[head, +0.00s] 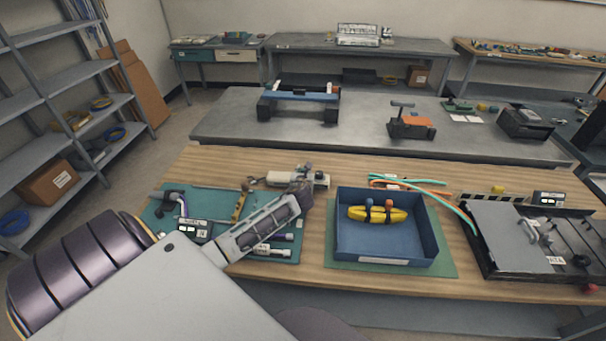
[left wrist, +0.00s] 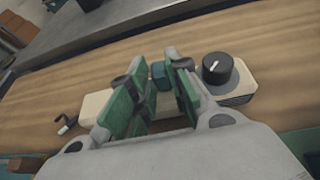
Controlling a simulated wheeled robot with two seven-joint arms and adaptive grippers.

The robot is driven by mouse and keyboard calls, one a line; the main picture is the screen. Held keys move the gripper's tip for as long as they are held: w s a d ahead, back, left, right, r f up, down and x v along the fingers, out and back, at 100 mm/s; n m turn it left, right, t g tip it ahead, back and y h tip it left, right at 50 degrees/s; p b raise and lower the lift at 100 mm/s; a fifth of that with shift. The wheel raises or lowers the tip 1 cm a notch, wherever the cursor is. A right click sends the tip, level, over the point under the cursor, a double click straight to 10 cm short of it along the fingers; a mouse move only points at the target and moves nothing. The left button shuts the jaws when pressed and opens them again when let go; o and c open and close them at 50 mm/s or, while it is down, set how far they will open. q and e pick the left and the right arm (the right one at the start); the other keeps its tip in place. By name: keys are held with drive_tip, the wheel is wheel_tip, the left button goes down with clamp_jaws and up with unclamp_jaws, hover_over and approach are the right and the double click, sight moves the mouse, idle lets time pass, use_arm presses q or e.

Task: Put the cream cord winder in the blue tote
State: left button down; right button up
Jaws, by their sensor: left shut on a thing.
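The cream cord winder (head: 281,180) lies at the back of the wooden bench, left of the blue tote. It also shows in the left wrist view (left wrist: 96,106), with a black knob at its right end. My left gripper (head: 302,186) is shut on its middle, and the green-padded fingers (left wrist: 154,98) hide part of it. A small teal part shows between the fingers. Whether the winder is clear of the bench I cannot tell. The blue tote (head: 349,250) stands on a green mat and holds a yellow item (head: 367,214) with dark bands. My right gripper is not in view.
A teal mat (head: 152,212) with tools and labelled parts lies under my left arm. Green and orange cables (head: 410,181) lie behind the tote. A grey and black tray (head: 500,235) stands to its right. Bare wood lies between the winder and the tote.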

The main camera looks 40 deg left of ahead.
use_arm(q)
drive_tip(key=shift+r, duration=0.1)
drive_tip(key=c, duration=1.3)
unclamp_jaws()
drive_tip(key=shift+v, duration=6)
